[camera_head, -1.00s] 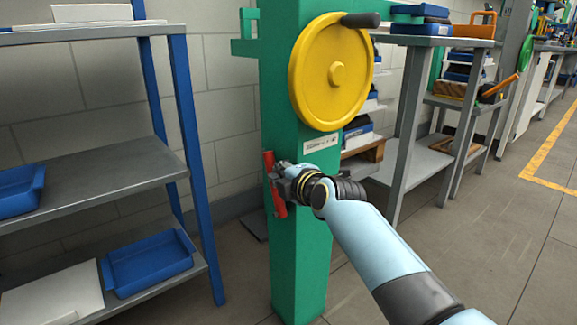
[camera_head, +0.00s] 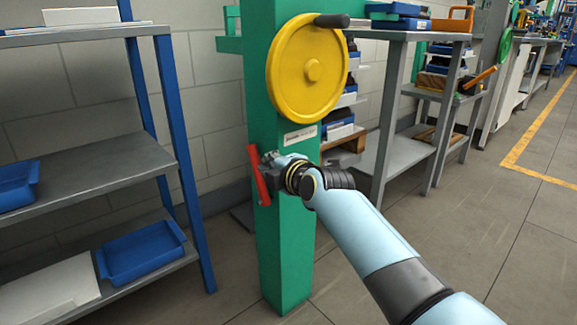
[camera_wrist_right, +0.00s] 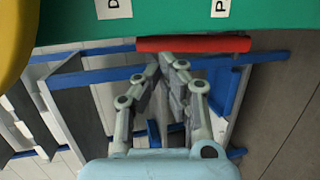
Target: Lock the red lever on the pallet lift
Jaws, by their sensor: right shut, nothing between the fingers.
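The red lever (camera_head: 258,176) is on the left side of the green pallet lift column (camera_head: 285,240), steep, its top leaning slightly left. In the right wrist view the lever (camera_wrist_right: 193,44) lies across the top of the picture, along the green surface. My right gripper (camera_head: 270,170) is at the lever's right side, level with its middle. In the right wrist view its fingers (camera_wrist_right: 170,62) are shut and empty, tips close to the lever. I cannot tell whether they touch it. My left gripper is not in view.
A yellow handwheel (camera_head: 308,66) with a black knob is above the lever. A grey shelf (camera_head: 85,178) with blue trays stands at left. A grey workbench (camera_head: 405,36) stands at right behind the column.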

